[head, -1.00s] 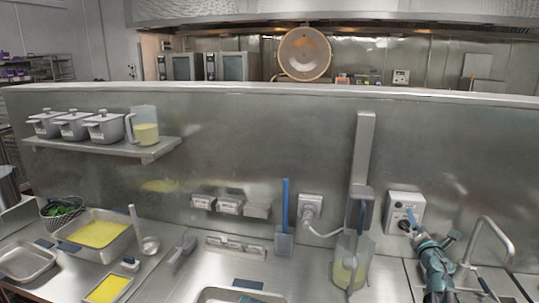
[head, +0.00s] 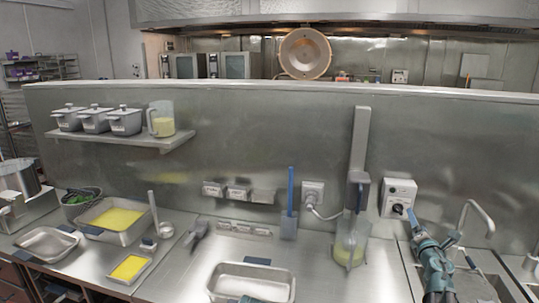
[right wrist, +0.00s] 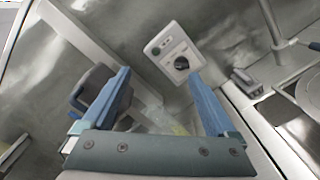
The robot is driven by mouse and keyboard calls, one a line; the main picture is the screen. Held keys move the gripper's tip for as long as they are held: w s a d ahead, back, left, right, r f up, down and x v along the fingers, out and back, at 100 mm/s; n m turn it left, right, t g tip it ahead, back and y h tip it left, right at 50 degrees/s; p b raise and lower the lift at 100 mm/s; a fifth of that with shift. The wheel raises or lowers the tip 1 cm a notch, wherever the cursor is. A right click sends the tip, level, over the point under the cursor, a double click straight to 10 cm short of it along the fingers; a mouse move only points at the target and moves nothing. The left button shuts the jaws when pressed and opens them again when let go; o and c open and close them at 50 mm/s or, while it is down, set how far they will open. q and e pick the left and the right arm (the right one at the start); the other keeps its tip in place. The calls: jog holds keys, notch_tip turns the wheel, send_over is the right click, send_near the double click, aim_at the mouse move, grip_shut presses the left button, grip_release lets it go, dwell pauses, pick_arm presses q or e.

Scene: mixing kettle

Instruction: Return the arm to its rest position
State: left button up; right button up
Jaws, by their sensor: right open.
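My right gripper (head: 411,214) is in the head view at the right, with blue fingers and a teal arm below it. It is just in front of the lower right of a white control box (head: 399,191) on the steel wall. In the right wrist view its two blue fingers (right wrist: 165,95) stand wide apart with nothing between them. The box's black knob (right wrist: 181,63) lies beyond the fingertips, apart from them. The knob also shows beside the gripper in the head view (head: 398,209).
A blender-like mixer (head: 357,190) with a clear jug (head: 350,245) stands left of the right arm. A faucet (head: 478,215) rises to its right. A tray (head: 225,289) and a pan of yellow food (head: 96,232) are on the counter. A shelf (head: 160,143) holds pots and a jug.

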jog(key=s+a+f+m+g+h, duration=0.1)
jog(key=s+a+f+m+g, duration=0.45)
jog(key=a+f+m, duration=0.35)
jog(key=s+a+f+m+g+h, duration=0.1)
jog(key=s+a+f+m+g, duration=0.5)
jog(key=m, duration=0.6)
jog(key=s+a+f+g+y+b, duration=0.1)
jog(key=s+a+f+g+b, duration=0.1)
jog(key=s+a+f, duration=0.3)
jog(key=s+a+f+g+y+b, duration=0.2)
jog(key=s+a+f+b, duration=0.2)
jog(key=a, duration=0.9)
jog(key=s+a+f+n+g+y+b, duration=0.1)
jog(key=s+a+f+g+y+b, duration=0.1)
jog(key=s+a+f, duration=0.5)
jog(key=s+a+b, duration=0.1)
jog(key=s+a, duration=0.1)
jog(key=s, duration=0.1)
jog(key=shift+s+f+b, duration=0.3)
jog(key=shift+s+f, duration=0.05)
